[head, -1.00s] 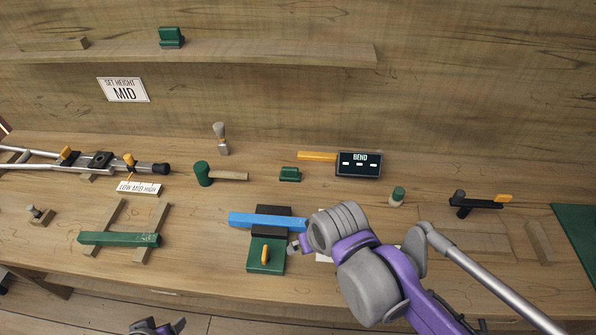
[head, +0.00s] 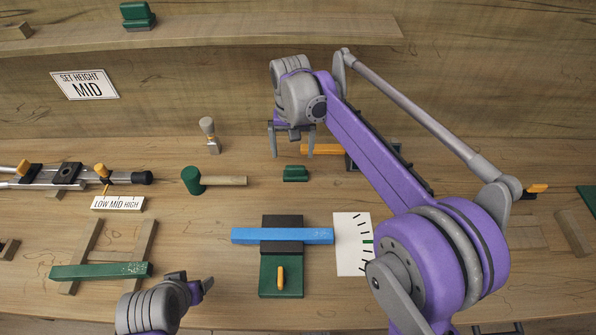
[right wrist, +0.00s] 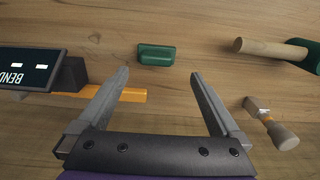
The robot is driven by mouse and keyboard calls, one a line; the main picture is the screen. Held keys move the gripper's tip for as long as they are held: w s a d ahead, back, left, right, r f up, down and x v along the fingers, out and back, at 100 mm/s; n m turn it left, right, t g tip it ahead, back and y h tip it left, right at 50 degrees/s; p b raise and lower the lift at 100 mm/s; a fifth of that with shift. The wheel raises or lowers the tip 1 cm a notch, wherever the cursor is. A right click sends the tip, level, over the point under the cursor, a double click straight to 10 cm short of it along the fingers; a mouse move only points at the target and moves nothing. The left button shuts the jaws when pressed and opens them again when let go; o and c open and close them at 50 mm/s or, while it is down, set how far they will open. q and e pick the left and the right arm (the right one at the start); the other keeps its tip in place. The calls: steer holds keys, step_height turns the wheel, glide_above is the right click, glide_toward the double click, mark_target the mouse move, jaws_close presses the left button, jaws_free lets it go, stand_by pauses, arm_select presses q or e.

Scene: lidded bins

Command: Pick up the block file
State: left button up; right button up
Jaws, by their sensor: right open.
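A small green block (head: 296,173), which looks like the block file, lies on the bench towards the back. It also shows in the right wrist view (right wrist: 156,54), just beyond and between my fingertips. My right gripper (head: 292,146) is open and empty, pointing down above and behind the block in the head view, apart from it. In the right wrist view its fingers (right wrist: 160,78) are spread wide. A similar green piece (head: 138,15) sits on the shelf. My left gripper (head: 192,283) is at the bottom of the head view; its opening is unclear.
An orange bar (head: 322,149) and a dark BEND display lie to the right, partly behind my arm. A blue bar (head: 283,236) rests on a fixture in front.

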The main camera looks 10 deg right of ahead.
mark_target(295, 167)
steer(key=f, duration=0.8)
steer(key=shift+d+f+b, duration=0.1)
steer(key=shift+d+b, duration=0.2)
steer(key=shift+d, duration=0.05)
jaws_close()
step_height(295, 167, up, 10)
steer(key=shift+r+p, duration=0.1)
steer(key=shift+p, duration=0.4)
steer(key=c, duration=0.6)
jaws_free()
steer(key=shift+c, duration=0.2)
steer(key=c, duration=0.6)
steer(key=shift+o, duration=0.2)
